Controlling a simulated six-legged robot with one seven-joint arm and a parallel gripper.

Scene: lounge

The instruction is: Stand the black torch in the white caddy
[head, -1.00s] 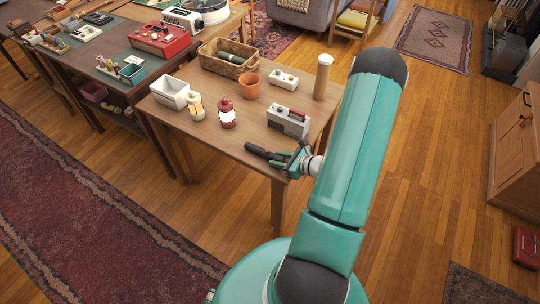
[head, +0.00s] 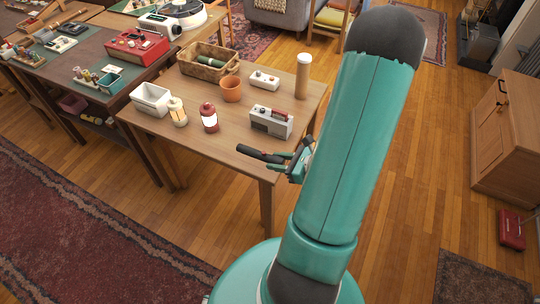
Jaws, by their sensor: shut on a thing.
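The black torch (head: 255,153) is held by my gripper (head: 284,160) near the front right corner of the table. It lies roughly level and points left, its free end out over the table top; whether it touches the wood I cannot tell. My gripper is shut on its right end. The white caddy (head: 150,100) is an open rectangular box at the table's left side, well to the left of and farther back than my gripper. No torch shows in it, though its floor is only partly visible.
On the wooden table (head: 200,152), a cream lantern (head: 177,112) and a red lantern (head: 209,118) stand beside the caddy. A terracotta pot (head: 231,89), a grey-white device (head: 271,122), a white box (head: 264,80), a tall cylinder (head: 302,76) and a basket (head: 198,70) stand behind.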

